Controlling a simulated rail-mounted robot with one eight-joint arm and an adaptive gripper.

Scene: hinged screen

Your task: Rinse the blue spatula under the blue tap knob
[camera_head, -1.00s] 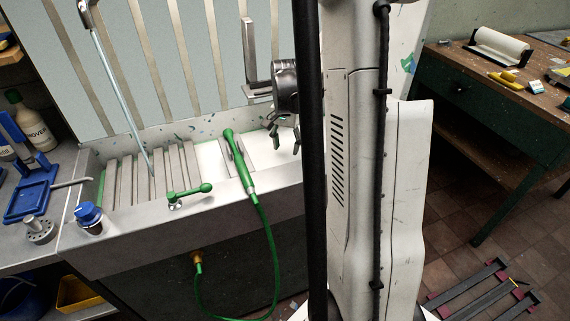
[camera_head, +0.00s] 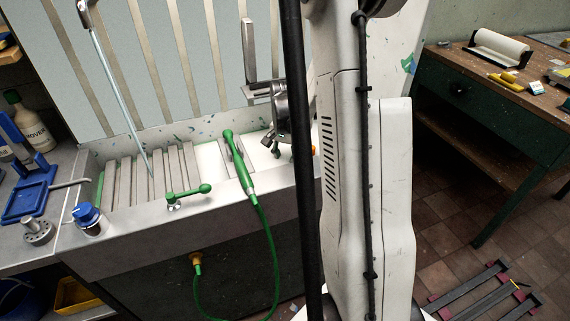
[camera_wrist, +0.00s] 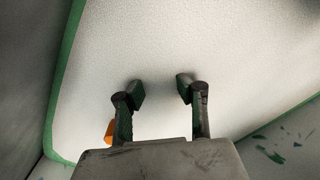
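My gripper (camera_head: 274,142) hangs over the right part of the sink in the head view, far to the right of the knob. In the wrist view my gripper (camera_wrist: 160,92) is open, with nothing between its fingers. It faces a white surface (camera_wrist: 215,55) with a green edge; I cannot tell whether the fingertips touch it. I cannot make out a blue spatula in either view. My arm and column hide part of the sink's right side.
The sink (camera_head: 150,222) has a ribbed drainer at left. A small orange thing (camera_wrist: 109,132) is beside my left finger. A workbench (camera_head: 500,105) is at right.

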